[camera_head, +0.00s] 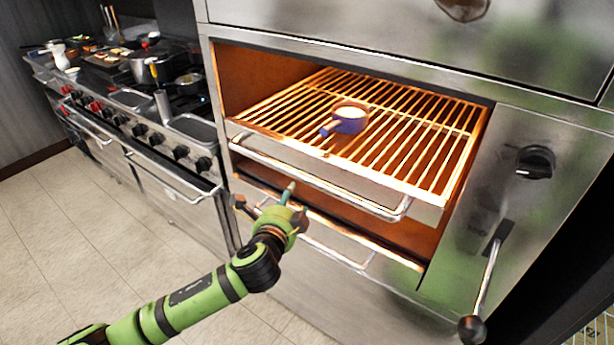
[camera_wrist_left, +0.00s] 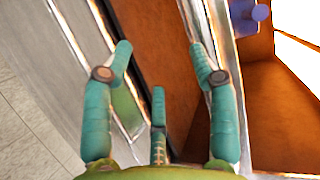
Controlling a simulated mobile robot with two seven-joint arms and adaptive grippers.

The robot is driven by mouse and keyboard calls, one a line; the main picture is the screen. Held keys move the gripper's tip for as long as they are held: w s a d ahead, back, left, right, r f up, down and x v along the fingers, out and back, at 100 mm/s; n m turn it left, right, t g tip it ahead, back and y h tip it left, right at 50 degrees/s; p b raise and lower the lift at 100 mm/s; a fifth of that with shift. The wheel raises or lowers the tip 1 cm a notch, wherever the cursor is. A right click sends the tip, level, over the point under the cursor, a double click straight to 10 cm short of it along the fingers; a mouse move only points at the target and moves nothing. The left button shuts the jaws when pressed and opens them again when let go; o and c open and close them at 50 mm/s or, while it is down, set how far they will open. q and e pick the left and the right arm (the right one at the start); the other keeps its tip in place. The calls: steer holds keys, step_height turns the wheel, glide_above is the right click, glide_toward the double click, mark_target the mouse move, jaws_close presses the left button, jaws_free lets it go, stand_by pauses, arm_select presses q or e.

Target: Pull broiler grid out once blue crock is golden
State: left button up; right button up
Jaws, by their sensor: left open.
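The broiler grid (camera_head: 400,155) sits inside the open broiler, lit orange, with a metal handle bar (camera_head: 325,186) along its front. The blue crock (camera_head: 350,124) stands upright on the grid, its short handle pointing front left. Its top looks pale cream under the warm light; it is too small to judge browning exactly. Part of the blue crock also shows at the top of the left wrist view (camera_wrist_left: 259,12). My left gripper (camera_head: 289,191) is open in front of the broiler, below the handle bar's left part. Its spread fingers (camera_wrist_left: 160,60) show nothing held. My right gripper is out of view.
A lower bar (camera_head: 335,252) crosses the broiler front beneath the grid. A lever with a dark knob (camera_head: 472,328) and a dial (camera_head: 535,161) are at right. A stove (camera_head: 150,115) with pans stands at left. Tiled floor (camera_head: 70,230) is clear at left.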

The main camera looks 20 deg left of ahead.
mark_target(299, 178)
arm_select(q)
steer(key=shift+m+t, duration=0.3)
steer(key=shift+t, duration=0.2)
steer(key=shift+w+d+r+p, duration=0.15)
steer(key=shift+w+r, duration=0.3)
steer(key=shift+w, duration=0.6)
steer(key=shift+w+r+p, duration=0.3)
steer(key=shift+w+r, duration=0.1)
steer(key=shift+w, duration=0.7)
steer(key=shift+w+d+r+p, duration=0.15)
steer(key=shift+w+r, duration=0.3)
steer(key=shift+w, duration=0.6)
steer(key=shift+a, duration=0.1)
jaws_close()
